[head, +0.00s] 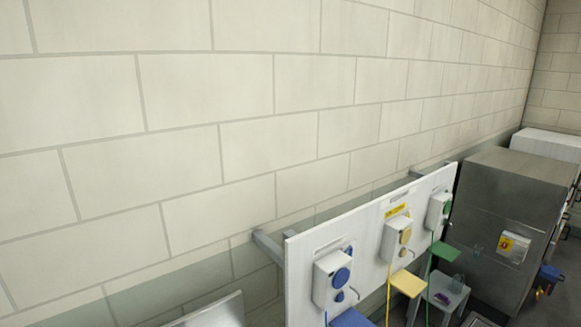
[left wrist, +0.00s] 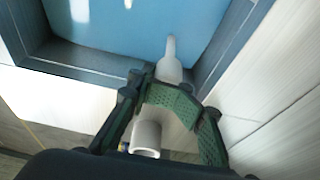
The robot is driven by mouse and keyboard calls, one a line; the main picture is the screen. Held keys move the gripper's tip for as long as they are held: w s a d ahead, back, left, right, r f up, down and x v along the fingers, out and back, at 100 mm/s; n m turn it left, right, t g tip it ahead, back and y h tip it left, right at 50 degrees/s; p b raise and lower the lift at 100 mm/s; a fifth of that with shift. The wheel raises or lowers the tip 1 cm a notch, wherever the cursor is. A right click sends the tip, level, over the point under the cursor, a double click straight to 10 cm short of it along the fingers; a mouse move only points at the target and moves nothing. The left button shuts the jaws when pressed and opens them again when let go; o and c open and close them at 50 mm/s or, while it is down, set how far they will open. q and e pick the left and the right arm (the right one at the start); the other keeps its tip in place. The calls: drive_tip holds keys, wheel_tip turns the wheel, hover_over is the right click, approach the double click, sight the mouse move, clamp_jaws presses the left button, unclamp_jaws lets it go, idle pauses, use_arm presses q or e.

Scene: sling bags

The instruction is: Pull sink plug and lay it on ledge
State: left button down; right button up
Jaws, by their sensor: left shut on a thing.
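In the left wrist view my left gripper (left wrist: 172,98), with green pads, is shut on a pale grey tube-like thing, which appears to be the sink plug (left wrist: 146,137). Its near end looks round and hollow. Its narrow far end points over a blue surface inside a grey-rimmed basin, which looks like the sink (left wrist: 62,57). I cannot tell whether the far end touches the blue surface. The ledge cannot be told for certain. Neither gripper shows in the head view.
Pale flat surfaces (left wrist: 70,98) lie beside the basin rim. In the head view a white panel (head: 370,250) carries several dispensers with blue, yellow and green parts. A steel cabinet (head: 500,215) stands at the right. A block wall (head: 200,120) fills the back.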

use_arm(q)
drive_tip(key=shift+w+d+f, duration=0.1)
drive_tip(key=shift+w+f, duration=0.1)
drive_tip(key=shift+w, duration=0.5)
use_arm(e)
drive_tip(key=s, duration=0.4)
use_arm(q)
drive_tip(key=shift+w+f, duration=0.1)
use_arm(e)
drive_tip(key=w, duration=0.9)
use_arm(q)
drive_tip(key=shift+w+r+p, duration=0.3)
drive_tip(key=shift+r+p, duration=0.25)
drive_tip(key=shift+p, duration=0.15)
drive_tip(key=shift+s+r, duration=0.15)
drive_tip(key=shift+r, duration=0.05)
drive_tip(key=shift+r+p, duration=0.4)
drive_tip(key=shift+p, duration=0.05)
drive_tip(key=shift+r+p, duration=0.2)
drive_tip(key=shift+p, duration=0.15)
drive_tip(key=shift+r+p, duration=0.3)
drive_tip(key=shift+r, duration=0.05)
drive_tip(key=shift+r+p, duration=0.65)
drive_tip(key=shift+r, duration=0.3)
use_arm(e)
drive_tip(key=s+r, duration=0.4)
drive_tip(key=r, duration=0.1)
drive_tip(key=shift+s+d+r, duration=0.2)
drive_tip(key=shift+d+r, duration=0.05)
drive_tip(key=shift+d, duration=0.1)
